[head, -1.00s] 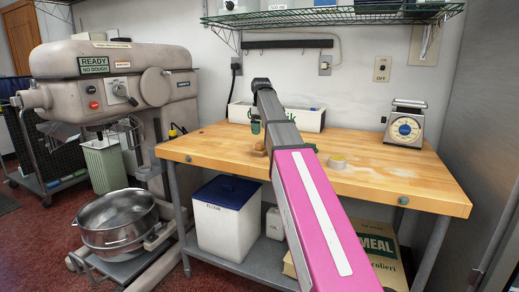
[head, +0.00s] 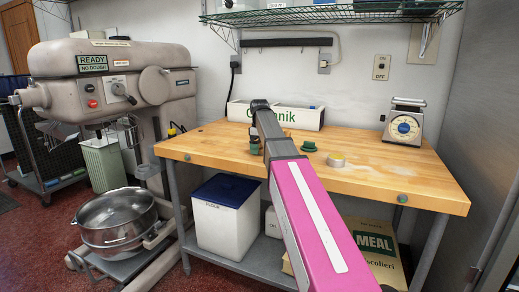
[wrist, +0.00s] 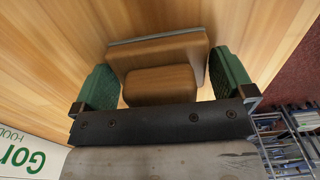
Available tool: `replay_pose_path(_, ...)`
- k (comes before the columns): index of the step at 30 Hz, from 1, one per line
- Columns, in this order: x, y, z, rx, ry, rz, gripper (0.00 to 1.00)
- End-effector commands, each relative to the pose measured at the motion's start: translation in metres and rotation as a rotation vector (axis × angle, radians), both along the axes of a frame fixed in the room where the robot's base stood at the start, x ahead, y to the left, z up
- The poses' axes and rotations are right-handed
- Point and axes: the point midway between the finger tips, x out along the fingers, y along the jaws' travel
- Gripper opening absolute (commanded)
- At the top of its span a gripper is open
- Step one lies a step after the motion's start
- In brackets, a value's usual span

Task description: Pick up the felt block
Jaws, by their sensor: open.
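The felt block (wrist: 160,52) is a brown wooden block with a grey strip along its far edge and a raised brown grip (wrist: 160,85) on the near side. It lies on the wooden table top. In the wrist view my gripper (wrist: 163,74) is open, with one green finger on each side of the block. The right finger is very close to the block's right end; I cannot tell if it touches. In the head view a green finger of my gripper (head: 255,147) shows left of my arm, and the arm hides the block.
A wire shelf (head: 340,14) hangs above. The front right is clear.

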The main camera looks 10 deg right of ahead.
Motion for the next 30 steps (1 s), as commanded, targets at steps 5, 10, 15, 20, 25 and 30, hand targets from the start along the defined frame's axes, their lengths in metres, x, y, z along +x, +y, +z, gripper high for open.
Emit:
replay_pose_path(5,0.000,0.000,0.000,0.000,0.000,0.000,0.74)
replay_pose_path(10,0.000,0.000,0.001,0.000,0.000,0.000,0.65)
replay_pose_path(15,0.000,0.000,0.001,0.000,0.000,0.000,0.65)
replay_pose_path(20,0.000,0.000,0.007,0.000,0.000,0.000,0.65)
replay_pose_path(25,0.001,0.000,0.025,0.000,-0.001,0.000,0.65)
replay_pose_path(30,-0.012,0.012,0.050,0.000,-0.001,0.002,0.65)
